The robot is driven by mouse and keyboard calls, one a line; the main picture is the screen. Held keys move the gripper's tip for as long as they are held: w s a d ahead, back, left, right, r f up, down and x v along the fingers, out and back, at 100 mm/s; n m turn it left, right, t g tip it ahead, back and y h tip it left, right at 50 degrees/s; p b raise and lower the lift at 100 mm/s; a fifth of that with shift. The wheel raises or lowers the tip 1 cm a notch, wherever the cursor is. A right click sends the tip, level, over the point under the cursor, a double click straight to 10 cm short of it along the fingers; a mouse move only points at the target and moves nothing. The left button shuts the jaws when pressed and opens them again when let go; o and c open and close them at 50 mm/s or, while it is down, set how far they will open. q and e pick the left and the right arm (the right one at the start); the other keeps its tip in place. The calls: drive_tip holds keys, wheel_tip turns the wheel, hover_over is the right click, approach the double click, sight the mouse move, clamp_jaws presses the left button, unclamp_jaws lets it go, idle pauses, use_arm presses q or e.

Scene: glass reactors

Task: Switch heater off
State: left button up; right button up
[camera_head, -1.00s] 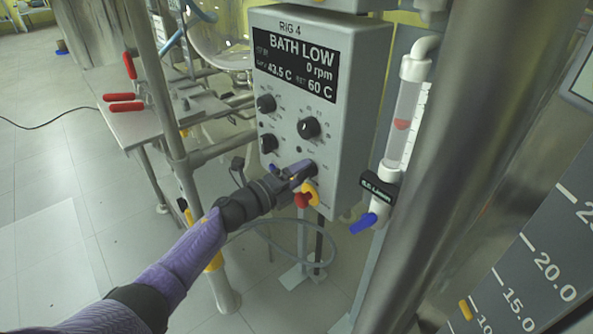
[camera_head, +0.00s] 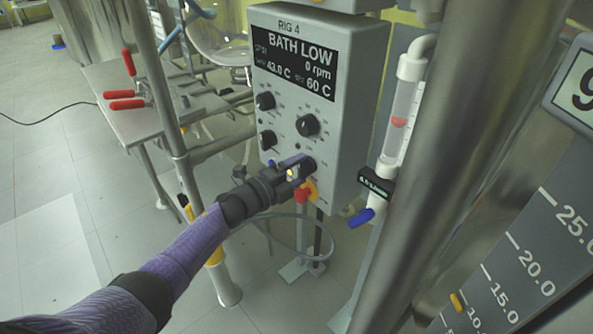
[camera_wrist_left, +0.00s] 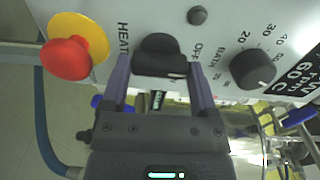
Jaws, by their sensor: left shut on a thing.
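The RIG 4 control box (camera_head: 347,95) shows BATH LOW, 0 rpm, 43.0 C and a set value of 60 C. My left gripper (camera_head: 298,168) is at the box's lower right. Its fingers are shut on the black heater knob, which shows clearly in the left wrist view (camera_wrist_left: 161,50) between the two fingertips (camera_wrist_left: 160,75). The HEAT label beside the knob is partly cut off by a finger, and OFF is printed on the other side. The knob's exact pointer direction is hard to tell. My right gripper is not in view.
A red emergency button (camera_wrist_left: 66,58) on a yellow disc sits close to the heater knob. The bath knob (camera_wrist_left: 252,69) is on the other side. A blue-handled valve (camera_head: 361,217) and a steel column (camera_head: 450,150) stand right of the box.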

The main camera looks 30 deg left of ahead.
use_arm(q)
drive_tip(key=o, duration=1.1)
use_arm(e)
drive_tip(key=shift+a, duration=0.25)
use_arm(q)
drive_tip(key=shift+s, duration=0.1)
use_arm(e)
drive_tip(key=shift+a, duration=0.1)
use_arm(q)
drive_tip(key=shift+s+a+p, duration=0.2)
drive_tip(key=shift+s+p, duration=0.15)
drive_tip(key=p+v, duration=0.3)
drive_tip(key=v, duration=0.6)
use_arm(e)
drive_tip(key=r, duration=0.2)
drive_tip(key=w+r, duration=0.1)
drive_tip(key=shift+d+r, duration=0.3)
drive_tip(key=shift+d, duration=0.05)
use_arm(q)
drive_tip(key=shift+f, duration=0.1)
